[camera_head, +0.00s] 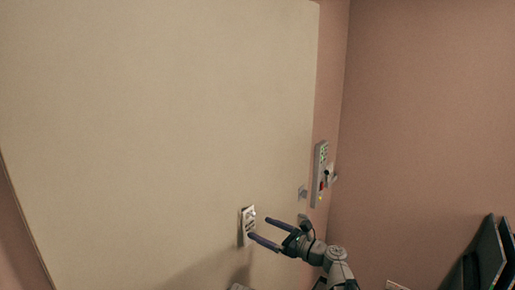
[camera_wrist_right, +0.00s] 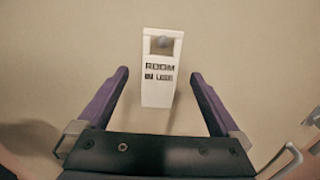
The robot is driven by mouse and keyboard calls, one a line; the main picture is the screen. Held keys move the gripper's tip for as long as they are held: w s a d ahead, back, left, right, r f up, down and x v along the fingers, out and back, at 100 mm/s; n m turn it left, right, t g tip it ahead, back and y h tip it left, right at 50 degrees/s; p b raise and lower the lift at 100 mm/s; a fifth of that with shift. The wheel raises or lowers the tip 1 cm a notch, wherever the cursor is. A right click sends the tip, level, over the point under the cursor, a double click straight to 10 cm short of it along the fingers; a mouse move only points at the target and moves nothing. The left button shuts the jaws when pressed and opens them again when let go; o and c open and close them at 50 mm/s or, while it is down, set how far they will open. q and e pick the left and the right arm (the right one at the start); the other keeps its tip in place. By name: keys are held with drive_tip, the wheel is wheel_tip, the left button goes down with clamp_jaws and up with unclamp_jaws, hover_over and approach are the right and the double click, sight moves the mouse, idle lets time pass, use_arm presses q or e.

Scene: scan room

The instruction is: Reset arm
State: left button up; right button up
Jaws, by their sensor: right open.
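My right gripper (camera_head: 259,229) is open and empty in the head view, with its fingers pointing left toward a pale door. In the right wrist view, my right gripper (camera_wrist_right: 158,80) has its two purple fingers spread apart. A white sign box (camera_wrist_right: 159,90) reading "ROOM IN USE" is on the door between and beyond the fingers, with a round grey knob or slider at its top. The same sign box (camera_head: 247,225) shows small in the head view, just left of the fingertips. I cannot tell whether a finger touches it. My left gripper is not in view.
The large pale door (camera_head: 150,120) fills the left and middle of the head view. Dark monitors (camera_head: 487,255) stand at the lower right.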

drive_tip(key=x, duration=0.5)
drive_tip(key=shift+w+a, duration=0.25)
drive_tip(key=shift+w, duration=0.05)
drive_tip(key=shift+s+d+r+p, duration=0.3)
drive_tip(key=shift+s+d+p, duration=0.1)
drive_tip(key=shift+d, duration=0.1)
drive_tip(key=shift+s+d+r+p, duration=0.25)
drive_tip(key=shift+s+d+r, duration=0.05)
drive_tip(key=shift+s+d, duration=0.15)
drive_tip(key=b, duration=0.1)
approach(250, 222)
drive_tip(key=shift+w+a+f+b, duration=0.1)
drive_tip(key=shift+a+f+b, duration=0.05)
drive_tip(key=shift+f+b, duration=0.45)
drive_tip(key=shift+w+a+f+b, duration=0.15)
drive_tip(key=shift+f+b, duration=0.35)
drive_tip(key=shift+b, duration=0.05)
